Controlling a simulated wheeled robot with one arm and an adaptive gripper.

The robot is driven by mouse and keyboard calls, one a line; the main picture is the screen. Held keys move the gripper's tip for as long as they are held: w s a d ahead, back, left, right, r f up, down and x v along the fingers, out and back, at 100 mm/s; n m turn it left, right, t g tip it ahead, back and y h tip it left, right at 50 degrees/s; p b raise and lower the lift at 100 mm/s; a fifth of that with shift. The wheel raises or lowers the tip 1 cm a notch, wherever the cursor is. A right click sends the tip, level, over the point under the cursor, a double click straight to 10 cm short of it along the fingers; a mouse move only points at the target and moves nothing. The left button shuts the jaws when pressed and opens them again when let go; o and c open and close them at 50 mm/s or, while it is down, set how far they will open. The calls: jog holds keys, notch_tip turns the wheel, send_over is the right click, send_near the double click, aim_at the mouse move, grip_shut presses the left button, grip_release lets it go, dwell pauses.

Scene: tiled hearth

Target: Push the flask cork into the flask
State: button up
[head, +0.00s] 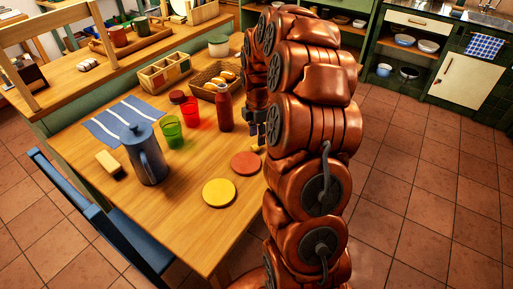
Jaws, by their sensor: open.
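A dark red flask (225,110) stands upright on the wooden table, just left of my gripper. It has a narrower top; I cannot tell whether anything sits in its mouth. My gripper (257,138) is open and points down beside the flask, apart from it, near the table's right edge. A small yellowish piece (257,148) shows just under the fingers, partly hidden by my arm; it may be the flask cork, but it is too small to tell. My copper-coloured arm covers the area to the right.
An orange disc (245,163) and a yellow disc (219,193) lie in front. Red (190,115) and green (171,131) cups, a blue pot (147,155) and a bread basket (214,83) stand nearby.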

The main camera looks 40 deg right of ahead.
aim_at(257, 148)
jog(key=shift+w+f+p, duration=0.15)
jog(key=shift+f+p, duration=0.5)
jog(key=shift+f, duration=1.85)
jog(key=c, duration=0.6)
jog(key=shift+r, duration=0.15)
